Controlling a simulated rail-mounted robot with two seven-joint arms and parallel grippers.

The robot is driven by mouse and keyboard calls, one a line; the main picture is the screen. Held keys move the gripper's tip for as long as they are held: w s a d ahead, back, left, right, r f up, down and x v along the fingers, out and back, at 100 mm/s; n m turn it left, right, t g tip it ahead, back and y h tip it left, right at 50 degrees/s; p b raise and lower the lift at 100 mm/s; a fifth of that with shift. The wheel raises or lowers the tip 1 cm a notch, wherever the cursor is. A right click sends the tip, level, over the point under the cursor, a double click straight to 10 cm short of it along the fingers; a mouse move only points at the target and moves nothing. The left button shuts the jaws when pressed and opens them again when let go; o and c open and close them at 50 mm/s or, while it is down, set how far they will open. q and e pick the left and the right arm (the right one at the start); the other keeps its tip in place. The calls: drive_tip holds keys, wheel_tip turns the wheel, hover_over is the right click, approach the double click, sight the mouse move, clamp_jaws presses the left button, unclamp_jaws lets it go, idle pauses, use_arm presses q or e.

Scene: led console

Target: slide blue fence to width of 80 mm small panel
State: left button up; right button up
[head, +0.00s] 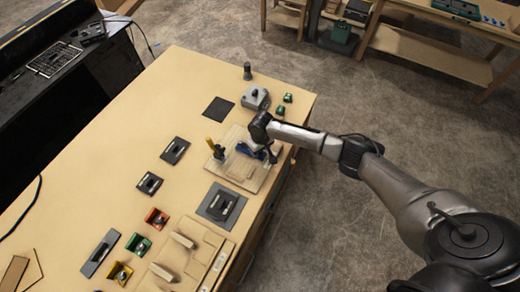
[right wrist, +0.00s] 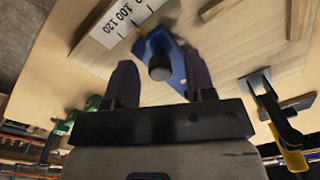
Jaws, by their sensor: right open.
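The blue fence (right wrist: 175,62) lies on a pale wooden board (right wrist: 230,45) in the right wrist view, with a dark round knob (right wrist: 159,62) on it. A white scale (right wrist: 118,18) marked 100 and 120 runs beside it. In the head view the fence (head: 250,151) is partly hidden by my right arm. My right gripper (right wrist: 160,72) is open, its fingers on either side of the knob with gaps showing. How far down they reach is unclear. I cannot single out the 80 mm panel. My left gripper is not in view.
A yellow-handled clamp (head: 214,149) stands at the board's left side. A grey box (head: 256,99) and green parts are behind it. A grey plate (head: 221,205) and a wooden tray (head: 192,255) are in front. The table's right edge is close to the board.

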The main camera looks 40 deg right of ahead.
drive_tip(key=shift+c, duration=0.2)
clamp_jaws()
idle(0.3)
